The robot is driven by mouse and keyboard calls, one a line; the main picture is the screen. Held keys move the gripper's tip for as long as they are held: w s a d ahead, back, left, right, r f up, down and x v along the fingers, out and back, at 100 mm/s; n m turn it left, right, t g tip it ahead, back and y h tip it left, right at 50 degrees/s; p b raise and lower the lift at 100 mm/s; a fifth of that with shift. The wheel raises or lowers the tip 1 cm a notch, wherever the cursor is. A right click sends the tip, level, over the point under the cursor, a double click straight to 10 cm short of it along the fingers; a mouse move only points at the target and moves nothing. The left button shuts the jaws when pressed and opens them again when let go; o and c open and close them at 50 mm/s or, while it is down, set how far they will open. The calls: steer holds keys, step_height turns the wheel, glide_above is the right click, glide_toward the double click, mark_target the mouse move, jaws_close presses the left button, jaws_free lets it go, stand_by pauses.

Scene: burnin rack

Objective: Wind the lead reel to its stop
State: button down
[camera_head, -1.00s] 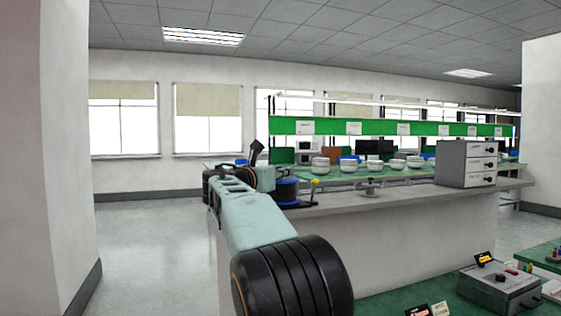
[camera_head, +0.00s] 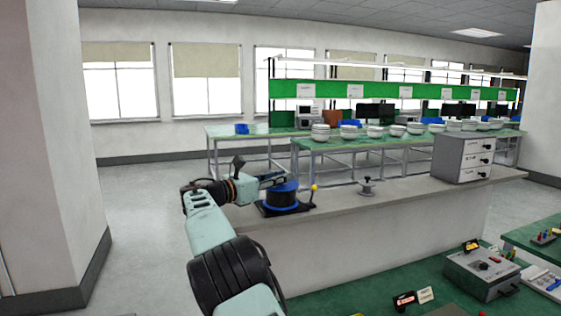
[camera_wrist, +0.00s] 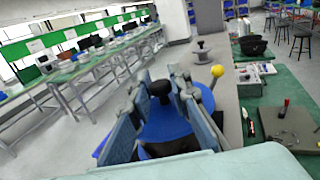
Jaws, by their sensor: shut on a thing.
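The lead reel (camera_head: 282,195) is a blue and black drum on a dark base, on the grey counter near its left end. A lever with a yellow ball (camera_head: 313,188) stands at its right side. My gripper (camera_head: 275,181) reaches in from the left over the reel's top. In the wrist view, the blue reel (camera_wrist: 172,122) lies below the fingers, and the yellow ball (camera_wrist: 217,71) is just right of them. My gripper (camera_wrist: 160,95) is shut on the reel's black knob (camera_wrist: 160,88), with fingers on both sides. The fingers hide part of the reel.
A small grey post fixture (camera_head: 367,187) stands on the counter (camera_head: 400,197) right of the reel. A drawer unit (camera_head: 463,157) is further right. Green benches with white bowls (camera_head: 349,131) stand behind. A grey instrument box (camera_head: 482,272) sits on the green bench in front.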

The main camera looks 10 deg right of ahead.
steer(key=g+p, duration=0.1)
steer(key=p, duration=0.2)
steer(key=shift+r+m+h, duration=0.15)
steer(key=shift+m+h, duration=0.15)
steer(key=shift+m, duration=0.1)
steer(key=shift+f+m+g+h+p, duration=0.3)
steer(key=shift+g+p, duration=0.2)
steer(key=shift+p, duration=0.55)
steer(key=c, duration=1.8)
jaws_free()
steer(key=shift+d, duration=0.1)
steer(key=shift+r, duration=0.1)
steer(key=v, duration=1.2)
